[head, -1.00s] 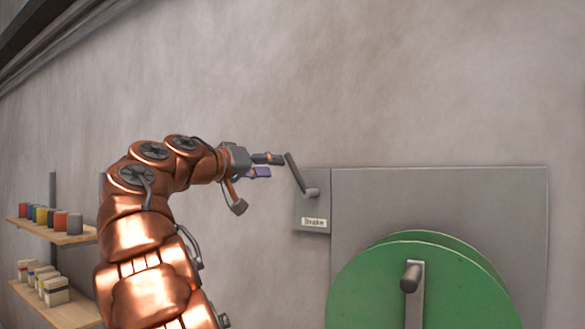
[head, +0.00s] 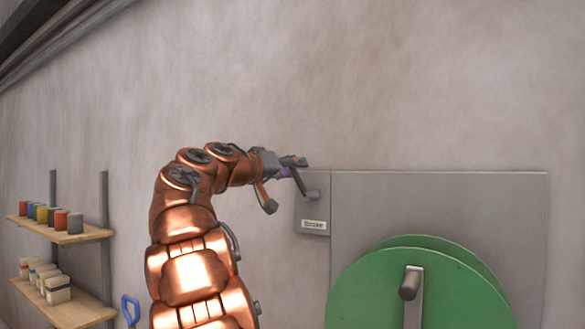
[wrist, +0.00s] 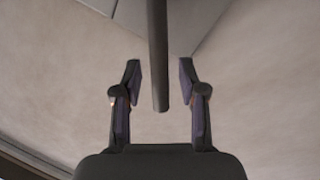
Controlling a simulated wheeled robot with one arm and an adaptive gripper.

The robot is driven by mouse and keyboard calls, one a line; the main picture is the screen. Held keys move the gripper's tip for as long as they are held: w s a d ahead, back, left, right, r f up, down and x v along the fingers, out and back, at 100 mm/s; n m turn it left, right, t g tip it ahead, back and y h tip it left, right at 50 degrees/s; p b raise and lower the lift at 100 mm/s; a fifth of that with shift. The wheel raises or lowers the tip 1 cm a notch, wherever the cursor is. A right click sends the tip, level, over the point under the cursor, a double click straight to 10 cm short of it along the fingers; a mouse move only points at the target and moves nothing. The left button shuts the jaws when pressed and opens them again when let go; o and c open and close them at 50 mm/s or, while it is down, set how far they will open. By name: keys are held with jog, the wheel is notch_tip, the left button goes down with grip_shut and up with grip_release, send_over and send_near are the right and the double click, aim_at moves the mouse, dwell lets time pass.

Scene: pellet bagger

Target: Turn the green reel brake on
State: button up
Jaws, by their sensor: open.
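The brake lever is a dark grey bar whose lower end (head: 312,194) joins a small grey plate (head: 312,208) with a white label, left of the green reel (head: 420,300). Its upper part is hidden behind my gripper (head: 298,166) in the head view. In the wrist view the bar (wrist: 157,50) runs down between the two open fingers (wrist: 160,72), with a gap on each side. The gripper is open and around the lever, not closed on it.
A large grey panel (head: 450,200) stands behind the reel, which has a crank knob (head: 410,284) at its front. Shelves with coloured cans (head: 60,220) and pale boxes (head: 58,290) are on the left. A blue handle (head: 130,309) shows low beside my arm.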

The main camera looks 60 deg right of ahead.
jog(key=shift+c, duration=0.4)
grip_shut()
